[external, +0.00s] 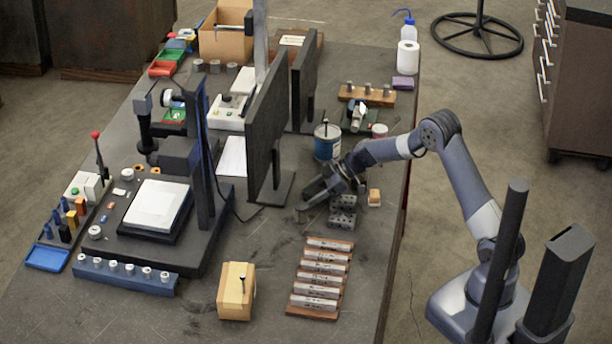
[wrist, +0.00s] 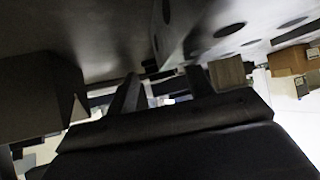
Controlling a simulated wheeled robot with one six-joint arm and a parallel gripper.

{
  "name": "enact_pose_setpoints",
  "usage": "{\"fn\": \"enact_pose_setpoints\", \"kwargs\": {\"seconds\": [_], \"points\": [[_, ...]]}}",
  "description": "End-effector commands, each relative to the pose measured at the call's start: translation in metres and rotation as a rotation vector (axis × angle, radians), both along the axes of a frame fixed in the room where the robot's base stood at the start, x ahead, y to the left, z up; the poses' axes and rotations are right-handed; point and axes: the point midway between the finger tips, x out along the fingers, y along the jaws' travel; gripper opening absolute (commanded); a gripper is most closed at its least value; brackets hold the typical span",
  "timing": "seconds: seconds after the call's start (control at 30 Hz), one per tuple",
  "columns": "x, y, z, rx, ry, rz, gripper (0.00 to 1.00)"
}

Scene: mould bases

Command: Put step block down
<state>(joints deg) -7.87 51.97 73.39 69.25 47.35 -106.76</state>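My gripper (external: 312,191) is low over the table, right of the tall dark upright plates, with its fingers pointing left. Its two fingers show apart in the wrist view (wrist: 163,92), with background visible between them and nothing clearly held. Dark grey blocks with holes (external: 343,212) sit on the table just below and right of the gripper. I cannot tell for sure which thing is the step block. A grey block-like shape (wrist: 35,100) stands at the left of the wrist view, beside the fingers.
A blue tin (external: 327,142) stands behind the gripper, and a dark upright plate (external: 266,135) is close to its left. A brown rack of labelled bars (external: 321,277) and a tan box (external: 236,290) are in front.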

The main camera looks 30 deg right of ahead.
Motion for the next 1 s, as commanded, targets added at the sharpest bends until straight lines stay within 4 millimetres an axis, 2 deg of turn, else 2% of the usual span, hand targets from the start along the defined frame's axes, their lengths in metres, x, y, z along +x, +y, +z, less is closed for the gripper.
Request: {"fn": "enact_pose_setpoints", "kwargs": {"seconds": [0.4, 0.57, 0.8, 1.0], "points": [[0.0, -0.003, 0.005, 0.0, 0.0, -0.002, 0.51], [-0.009, -0.024, 0.019, 0.001, -0.003, -0.003, 0.51], [-0.023, -0.061, 0.05, 0.0, -0.005, -0.004, 0.51], [-0.033, -0.082, 0.068, 0.0, -0.003, -0.002, 0.51]]}}
